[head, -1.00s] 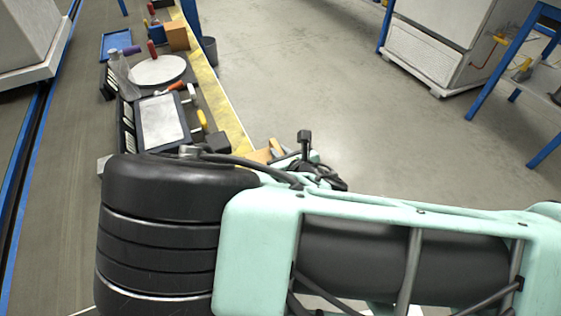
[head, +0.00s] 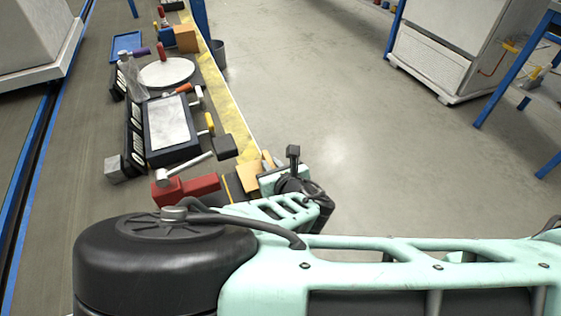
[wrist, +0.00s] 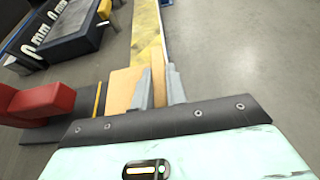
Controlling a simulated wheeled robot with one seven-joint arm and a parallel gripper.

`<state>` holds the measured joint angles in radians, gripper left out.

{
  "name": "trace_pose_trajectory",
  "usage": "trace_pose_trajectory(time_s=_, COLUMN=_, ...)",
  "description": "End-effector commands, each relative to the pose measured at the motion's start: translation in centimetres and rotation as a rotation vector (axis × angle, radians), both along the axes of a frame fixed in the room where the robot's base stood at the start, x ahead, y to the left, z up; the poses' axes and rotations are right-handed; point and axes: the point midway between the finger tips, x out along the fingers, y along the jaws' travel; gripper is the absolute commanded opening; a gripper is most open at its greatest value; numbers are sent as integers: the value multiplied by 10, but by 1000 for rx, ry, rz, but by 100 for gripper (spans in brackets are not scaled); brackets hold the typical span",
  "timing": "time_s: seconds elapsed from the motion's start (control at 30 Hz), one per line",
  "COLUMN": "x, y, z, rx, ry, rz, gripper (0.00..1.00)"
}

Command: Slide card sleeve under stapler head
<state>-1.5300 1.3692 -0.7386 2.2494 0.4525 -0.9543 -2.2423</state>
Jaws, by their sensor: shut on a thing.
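A thin tan card sleeve (wrist: 158,78) stands between the two grey fingers of my gripper (wrist: 160,86) in the wrist view. My gripper is shut on it, at the bench's right edge. In the head view the gripper (head: 268,168) is small and partly hidden by my wrist. The stapler looks to be the red block (head: 186,189) with a grey bar above it, left of my gripper. Its red body also shows at the left edge of the wrist view (wrist: 42,102). Its head is out of the wrist view. The sleeve is apart from the red body.
A wider tan piece (wrist: 122,90) is just left of the fingers. A dark tray with a pale panel (head: 172,125), a round white disc (head: 166,72) and a clear bottle (head: 133,80) stand farther back. Yellow tape (head: 225,100) marks the bench's right edge, with open floor beyond.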

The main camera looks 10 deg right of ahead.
Motion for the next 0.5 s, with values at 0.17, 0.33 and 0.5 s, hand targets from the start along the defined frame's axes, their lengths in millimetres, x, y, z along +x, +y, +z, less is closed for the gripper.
trace_pose_trajectory(time_s=0.17, x=-3, y=11, z=-2, rx=2, ry=0, rz=1, gripper=0)
trace_pose_trajectory(time_s=0.33, x=-4, y=14, z=-3, rx=1, ry=0, rz=1, gripper=0)
trace_pose_trajectory(time_s=0.5, x=-4, y=14, z=-3, rx=1, ry=0, rz=0, gripper=0)
